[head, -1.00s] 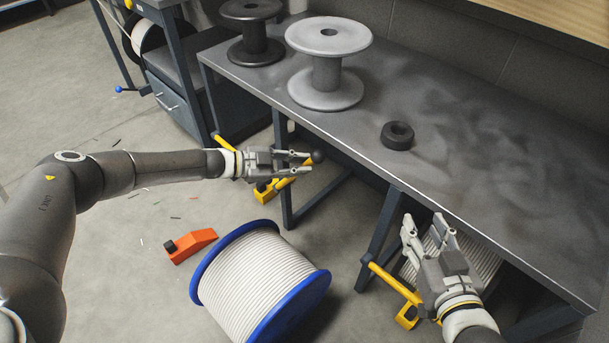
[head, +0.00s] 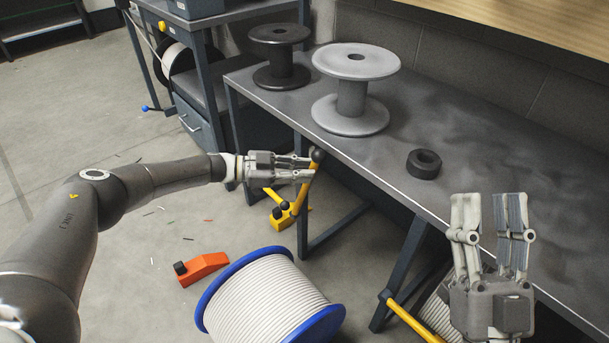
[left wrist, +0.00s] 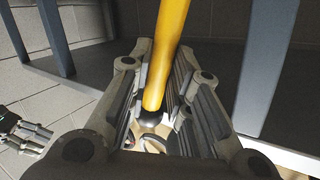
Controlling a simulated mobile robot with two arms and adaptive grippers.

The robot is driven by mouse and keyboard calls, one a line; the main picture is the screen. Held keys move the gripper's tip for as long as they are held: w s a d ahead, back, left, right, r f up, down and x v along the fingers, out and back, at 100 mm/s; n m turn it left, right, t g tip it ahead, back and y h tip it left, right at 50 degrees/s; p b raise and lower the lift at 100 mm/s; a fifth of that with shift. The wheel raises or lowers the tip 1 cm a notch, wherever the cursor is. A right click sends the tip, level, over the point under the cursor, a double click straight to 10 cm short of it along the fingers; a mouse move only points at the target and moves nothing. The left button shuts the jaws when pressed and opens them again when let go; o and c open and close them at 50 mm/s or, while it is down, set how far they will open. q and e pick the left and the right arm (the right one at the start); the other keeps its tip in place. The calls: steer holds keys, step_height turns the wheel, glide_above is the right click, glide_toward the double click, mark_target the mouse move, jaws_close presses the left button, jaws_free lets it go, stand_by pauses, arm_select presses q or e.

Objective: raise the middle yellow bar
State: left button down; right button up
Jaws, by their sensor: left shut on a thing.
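The middle yellow bar (head: 300,197) rises from its low yellow base (head: 283,217) on the floor, beside the workbench leg. It slants up to a black knob (head: 317,155) just in front of the workbench edge. My left gripper (head: 306,169) is shut on this bar just below the knob. In the left wrist view the bar (left wrist: 167,50) passes between the fingers. Its dark knob (left wrist: 150,117) shows between them. My right gripper (head: 488,215) is open and empty, pointing up in front of the workbench.
Another yellow bar (head: 412,318) lies low by the right bench leg. A blue-rimmed cable drum (head: 270,300) and an orange wedge (head: 203,267) are on the floor. The workbench (head: 470,190) holds a grey spool (head: 350,95), a black spool (head: 280,58) and a black ring (head: 424,163).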

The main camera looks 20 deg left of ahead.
arm_select(q)
steer(key=shift+a, duration=0.1)
stand_by(0.3)
steer(key=c, duration=1.3)
jaws_free()
steer(key=shift+a, duration=0.1)
steer(key=v, duration=1.1)
steer(key=shift+s+a, duration=0.1)
steer(key=shift+a, duration=0.25)
